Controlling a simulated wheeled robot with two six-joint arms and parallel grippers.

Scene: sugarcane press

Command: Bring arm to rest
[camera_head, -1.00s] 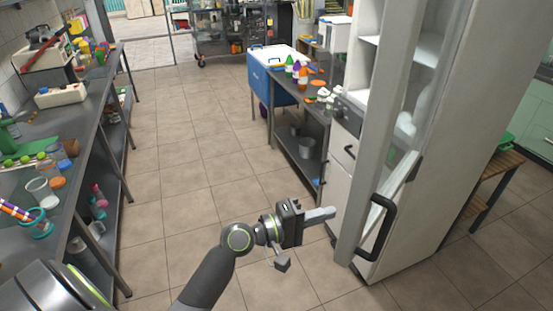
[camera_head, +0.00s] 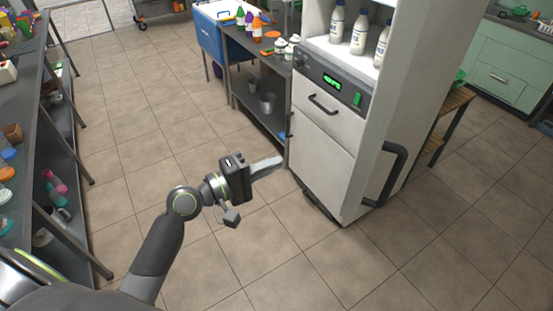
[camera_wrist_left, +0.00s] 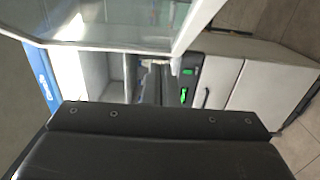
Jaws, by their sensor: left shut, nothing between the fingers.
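My left gripper (camera_head: 265,166) is shut and empty, its pale fingers pointing right in the head view. It is held in the air over the tiled floor, in front of a tall white cabinet (camera_head: 320,145). In the picture the fingertips lie left of the cabinet's lower front and appear apart from it. In the left wrist view the dark gripper body (camera_wrist_left: 160,145) fills the bottom, with the fingers (camera_wrist_left: 156,82) close together above it. My right gripper is in neither view.
White bottles (camera_head: 359,31) stand inside. A steel table (camera_head: 245,85) and blue cooler (camera_head: 212,35) are behind. A loaded shelf bench (camera_head: 50,90) lines the left. The floor between is clear.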

